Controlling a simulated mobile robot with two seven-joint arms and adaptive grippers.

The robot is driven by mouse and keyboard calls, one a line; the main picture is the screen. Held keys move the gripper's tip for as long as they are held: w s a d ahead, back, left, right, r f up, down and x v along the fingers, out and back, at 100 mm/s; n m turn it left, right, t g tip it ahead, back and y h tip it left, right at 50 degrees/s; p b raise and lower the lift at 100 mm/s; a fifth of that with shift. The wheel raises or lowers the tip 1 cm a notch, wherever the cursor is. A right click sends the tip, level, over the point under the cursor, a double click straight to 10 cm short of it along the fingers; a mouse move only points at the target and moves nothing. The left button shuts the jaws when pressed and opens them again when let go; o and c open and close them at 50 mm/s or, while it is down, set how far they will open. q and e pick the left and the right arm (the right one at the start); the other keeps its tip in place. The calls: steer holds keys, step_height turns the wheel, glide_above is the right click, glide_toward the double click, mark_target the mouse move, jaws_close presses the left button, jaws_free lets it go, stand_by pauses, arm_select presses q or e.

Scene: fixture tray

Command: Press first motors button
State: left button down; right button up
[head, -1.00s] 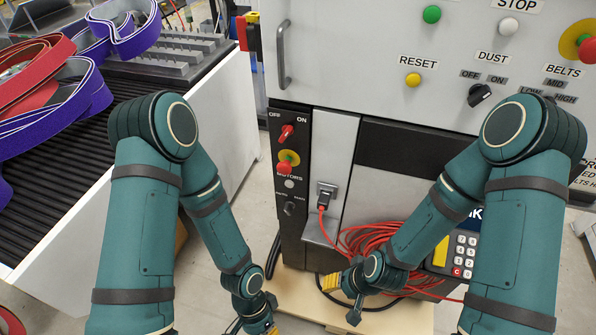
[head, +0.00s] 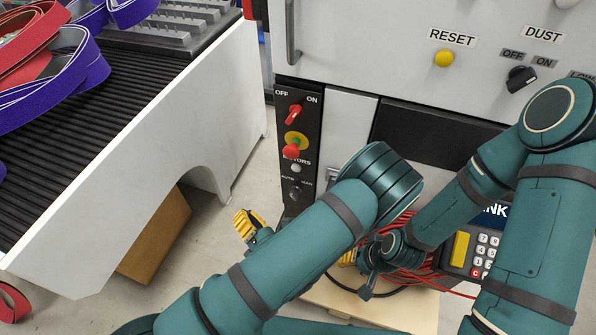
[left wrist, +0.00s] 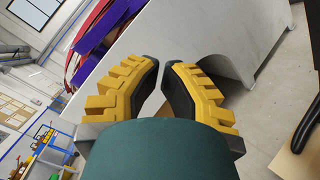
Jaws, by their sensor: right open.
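The black motors panel (head: 284,179) stands upright on the machine front in the head view. Under its partly covered MOTORS label is a small pale round button (head: 296,168). Above it are a red mushroom button (head: 292,149) on a yellow disc and a red OFF/ON switch (head: 293,114); below it is an AUTO/MAN knob (head: 296,193). My left gripper (head: 240,222) is left of and below the button, apart from it. In the left wrist view its yellow fingers (left wrist: 163,66) converge with a narrow, empty gap. My right gripper (head: 350,257) is open, partly hidden behind my left arm.
A white conveyor (head: 150,165) with purple and red belts (head: 50,95) stands at left, a brown box (head: 157,235) under it. A red cable (head: 400,232) and keypad unit (head: 477,245) lie at right. Bare floor (head: 225,190) separates conveyor and machine. A yellow reset button (head: 444,59) is higher up.

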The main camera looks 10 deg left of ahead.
mark_target(296, 168)
arm_select(q)
steer(key=w+d+r+m+t+h, duration=0.2)
steer(key=w+d+m+t+h, duration=0.1)
steer(key=d+m+t+h, duration=0.2)
steer(key=shift+w+d+m+t, duration=0.4)
steer(key=shift+d+m, duration=0.1)
steer(key=shift+d, duration=0.35)
steer(key=w+d, duration=0.1)
steer(key=w, duration=0.7)
steer(key=shift+w+d+b, duration=0.25)
steer(key=shift+d+b, duration=0.05)
steer(key=shift+b, duration=0.15)
steer(key=shift+w+r, duration=0.1)
steer(key=shift+w, duration=0.05)
stand_by(0.5)
steer(key=shift+w+d, duration=0.1)
steer(key=shift+w, duration=0.15)
